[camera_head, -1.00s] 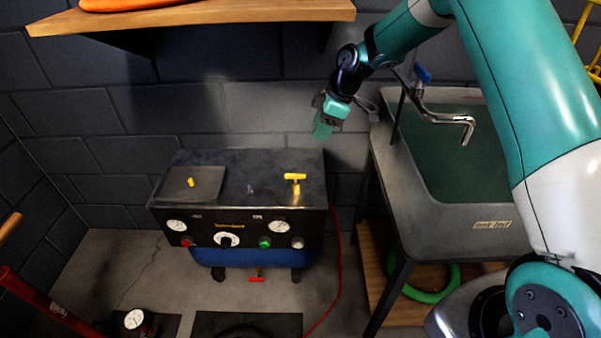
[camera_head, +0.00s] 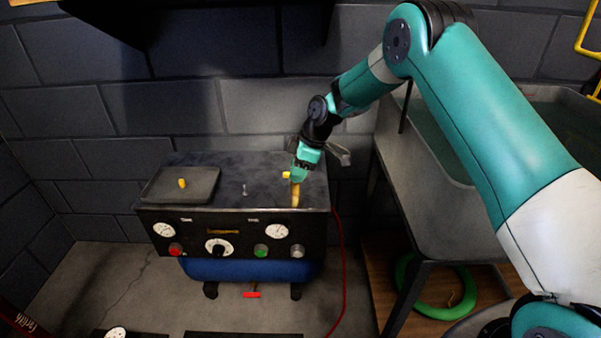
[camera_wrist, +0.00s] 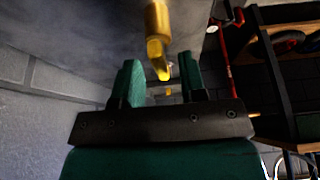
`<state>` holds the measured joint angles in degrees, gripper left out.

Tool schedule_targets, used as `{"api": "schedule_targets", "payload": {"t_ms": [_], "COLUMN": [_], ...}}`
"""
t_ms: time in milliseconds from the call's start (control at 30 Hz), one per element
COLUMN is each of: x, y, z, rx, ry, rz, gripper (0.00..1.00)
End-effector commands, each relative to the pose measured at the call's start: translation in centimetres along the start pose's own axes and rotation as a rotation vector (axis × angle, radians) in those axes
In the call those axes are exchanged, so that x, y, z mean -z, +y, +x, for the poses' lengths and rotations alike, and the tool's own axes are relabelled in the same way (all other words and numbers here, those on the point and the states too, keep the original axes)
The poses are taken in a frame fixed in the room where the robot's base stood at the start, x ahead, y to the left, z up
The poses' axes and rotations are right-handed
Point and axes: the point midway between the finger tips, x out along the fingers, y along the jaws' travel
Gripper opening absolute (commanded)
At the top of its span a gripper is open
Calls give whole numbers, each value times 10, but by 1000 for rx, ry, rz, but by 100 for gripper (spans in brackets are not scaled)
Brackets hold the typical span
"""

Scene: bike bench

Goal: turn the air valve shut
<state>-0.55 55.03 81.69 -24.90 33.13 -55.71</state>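The compressor (camera_head: 240,198) is a black box with a blue tank below it. On its top at the right is a valve with a yellow handle (camera_head: 295,196), partly hidden by my gripper (camera_head: 299,176) in the head view. In the wrist view the yellow handle (camera_wrist: 158,42) hangs into the space between my two fingers (camera_wrist: 160,78). The fingers are apart, one on each side of the handle's end. I see gaps beside the handle and no clear contact.
A red lever (camera_head: 252,295) is below the tank. Gauges and buttons line the front panel. A sink bench (camera_head: 405,185) stands close on the right. A red hose (camera_head: 341,270) runs down beside the compressor.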

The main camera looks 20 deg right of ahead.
Motion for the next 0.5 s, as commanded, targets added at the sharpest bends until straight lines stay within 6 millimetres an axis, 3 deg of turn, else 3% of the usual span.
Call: {"api": "schedule_targets", "payload": {"t_ms": [167,367,500], "x": [0,0,0], "y": [0,0,0], "z": [0,0,-1], "rx": [0,0,0], "ry": [0,0,0], "rz": [0,0,1], "gripper": [38,0,0]}}
